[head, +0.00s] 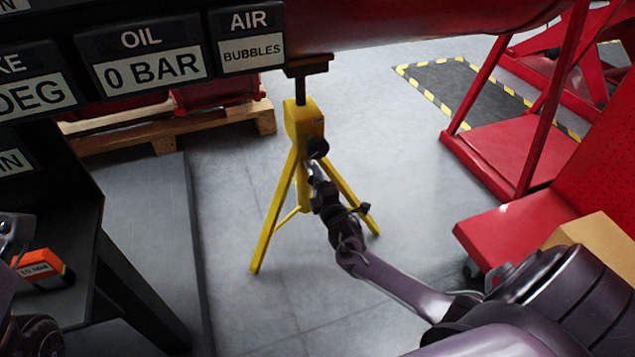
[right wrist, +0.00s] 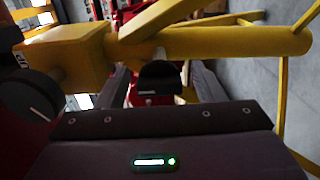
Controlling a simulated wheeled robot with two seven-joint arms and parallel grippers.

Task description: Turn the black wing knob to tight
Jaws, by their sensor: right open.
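A yellow tripod stand (head: 304,122) is in the middle of the head view. A round black knob (head: 317,148) sits on its front; I take it for the wing knob, though its wings are not distinct. My right gripper (head: 311,170) is just below the knob, apart from holding it, open. In the right wrist view a black knob with a white line (right wrist: 30,102) is at the left, outside the jaws, beside the yellow body (right wrist: 70,55). A black part (right wrist: 159,80) shows between the fingers; I cannot tell what it is. Part of my left arm shows at the left edge.
A red pipe (head: 420,30) rests above the stand. Label panels (head: 150,58) hang at upper left. A red cart (head: 525,225) with a cardboard box stands right. An orange block (head: 42,269) lies lower left.

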